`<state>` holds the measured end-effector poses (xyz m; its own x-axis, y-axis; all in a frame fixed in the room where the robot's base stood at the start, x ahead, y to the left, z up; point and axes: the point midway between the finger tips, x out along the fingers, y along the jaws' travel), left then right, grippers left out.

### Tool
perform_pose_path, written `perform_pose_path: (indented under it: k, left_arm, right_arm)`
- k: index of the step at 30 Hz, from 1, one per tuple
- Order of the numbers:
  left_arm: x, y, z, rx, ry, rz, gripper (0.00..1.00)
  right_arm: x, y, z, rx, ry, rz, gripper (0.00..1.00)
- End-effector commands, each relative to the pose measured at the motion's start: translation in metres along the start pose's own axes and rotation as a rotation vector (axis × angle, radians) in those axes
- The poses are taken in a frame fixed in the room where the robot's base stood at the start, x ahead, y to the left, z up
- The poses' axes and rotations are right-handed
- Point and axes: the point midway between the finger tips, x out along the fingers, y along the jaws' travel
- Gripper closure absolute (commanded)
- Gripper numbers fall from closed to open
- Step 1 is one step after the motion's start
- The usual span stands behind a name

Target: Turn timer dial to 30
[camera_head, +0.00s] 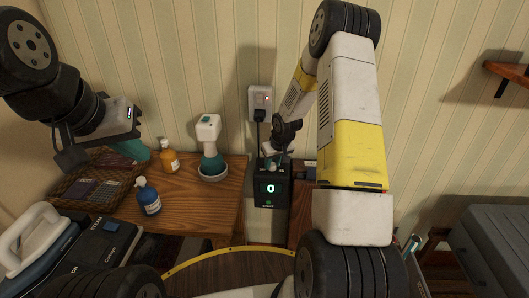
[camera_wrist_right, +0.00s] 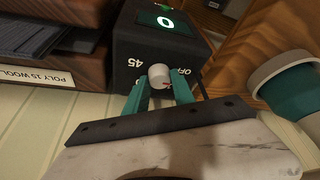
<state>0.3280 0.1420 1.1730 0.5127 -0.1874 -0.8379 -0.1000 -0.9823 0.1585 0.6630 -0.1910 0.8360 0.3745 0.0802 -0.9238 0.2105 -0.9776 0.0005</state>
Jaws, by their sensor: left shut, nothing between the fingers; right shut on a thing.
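The timer (camera_head: 271,190) is a black box below the wall outlet, and its green-lit display reads 0. Its grey-white round dial (camera_wrist_right: 158,73) shows in the right wrist view, with the printed marks 45 and OFF on the face around it. My right gripper (camera_wrist_right: 159,88) is shut on the dial, one teal finger on each side. In the head view my right gripper (camera_head: 275,160) is at the top of the timer. The fingers hide other marks. My left gripper (camera_head: 132,150) is shut and empty above the basket at the left, away from the timer.
A wall outlet (camera_head: 260,100) with a black plug is above the timer. A white and teal steamer (camera_head: 208,140), an orange bottle (camera_head: 169,158) and a blue bottle (camera_head: 148,198) stand on the wooden table (camera_head: 215,208). A wicker basket (camera_head: 75,200) and an iron (camera_head: 35,240) are at the left.

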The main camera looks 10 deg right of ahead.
Motion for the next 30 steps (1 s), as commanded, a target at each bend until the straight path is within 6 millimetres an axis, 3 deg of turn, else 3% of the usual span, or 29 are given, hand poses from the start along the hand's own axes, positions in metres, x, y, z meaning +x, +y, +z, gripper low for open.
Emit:
perform_pose_path:
  k: [30]
  left_arm:
    - [0.0000, 0.0000, 0.0000, 0.000, 0.000, 0.000, 1.00]
  right_arm:
    - [0.0016, -0.0068, -0.0030, 0.888, 0.001, 0.371, 1.00]
